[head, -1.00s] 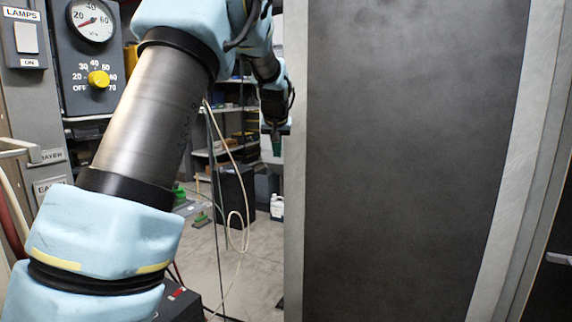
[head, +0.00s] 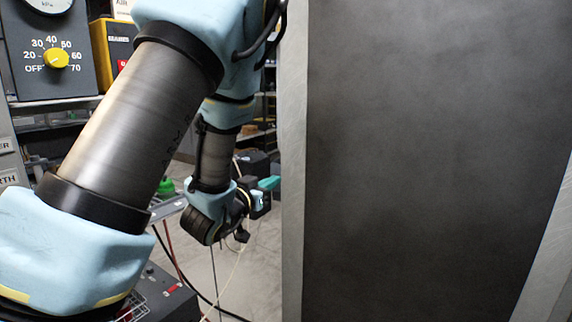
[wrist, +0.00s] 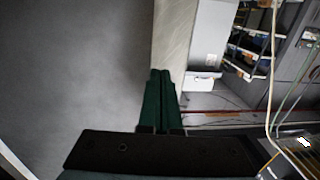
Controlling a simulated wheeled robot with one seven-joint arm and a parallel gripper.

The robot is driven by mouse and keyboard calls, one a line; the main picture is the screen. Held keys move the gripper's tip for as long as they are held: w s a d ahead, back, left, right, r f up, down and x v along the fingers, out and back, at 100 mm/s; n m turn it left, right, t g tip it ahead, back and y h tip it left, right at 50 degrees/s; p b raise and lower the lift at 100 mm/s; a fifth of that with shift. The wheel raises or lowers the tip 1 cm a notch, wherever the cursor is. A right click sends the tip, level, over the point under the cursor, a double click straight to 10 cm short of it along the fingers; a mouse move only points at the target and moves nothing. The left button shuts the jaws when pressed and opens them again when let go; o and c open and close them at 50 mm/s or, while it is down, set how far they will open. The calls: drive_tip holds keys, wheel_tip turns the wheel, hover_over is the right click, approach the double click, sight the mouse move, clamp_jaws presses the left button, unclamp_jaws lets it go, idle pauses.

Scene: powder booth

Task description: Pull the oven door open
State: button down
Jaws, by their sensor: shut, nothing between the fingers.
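A large dark grey panel with a pale metal border, which looks like the oven door (head: 420,150), fills the right half of the head view. Its pale left edge stands upright beside my arm. In the wrist view the grey face (wrist: 75,70) fills the left, with a pale edge strip (wrist: 174,40) beyond the fingertips. My gripper (wrist: 160,72) has its green fingers together and empty, pointing at that strip. I cannot tell whether they touch it. In the head view my gripper (head: 268,184) is small, left of the panel's edge. No handle is visible.
A control panel with a yellow knob (head: 56,58) stands at the upper left. A yellow box (head: 112,60) is beside it. A dark box with a red switch (head: 165,290) is low at left. Hoses hang near my arm. Bare floor (head: 255,270) shows left of the panel.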

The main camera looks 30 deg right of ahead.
drive_tip(key=p, duration=0.7)
approach(302, 163)
drive_tip(key=x, duration=0.6)
drive_tip(key=shift+r, duration=0.15)
drive_tip(key=shift+w+d, duration=0.3)
drive_tip(key=shift+d, duration=0.05)
